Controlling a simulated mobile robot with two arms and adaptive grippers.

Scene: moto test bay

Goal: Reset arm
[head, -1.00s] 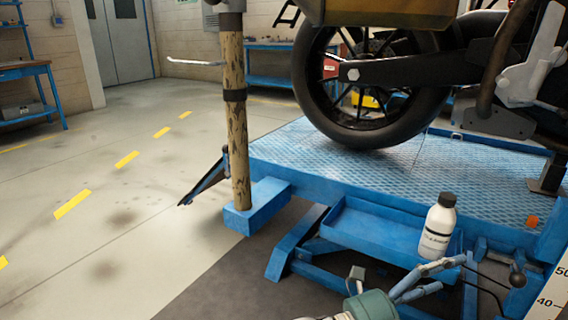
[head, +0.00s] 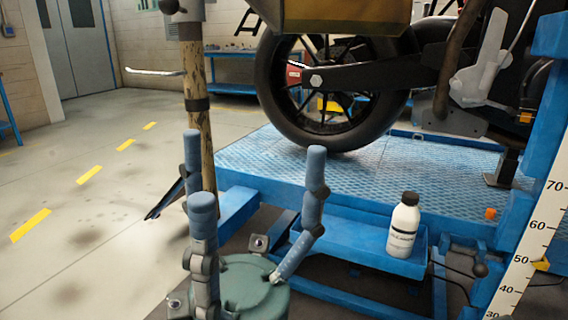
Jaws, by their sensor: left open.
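My left gripper (head: 258,172) stands at the bottom centre of the head view, in front of the blue lift. Its blue-tipped fingers point up and are spread wide apart, with nothing between them. Its round green-grey palm (head: 252,285) shows below them. A white bottle (head: 403,228) with a black cap stands upright in the blue tray (head: 340,240) on the lift's near side, to the right of the gripper and apart from it. My right gripper is not in view.
A motorcycle wheel (head: 330,85) stands on the blue lift platform (head: 400,165). A wooden post (head: 198,120) rises left of it. A small orange piece (head: 490,213) sits at the platform's right. A white measuring scale (head: 525,255) stands far right. The floor (head: 90,215) at left is open.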

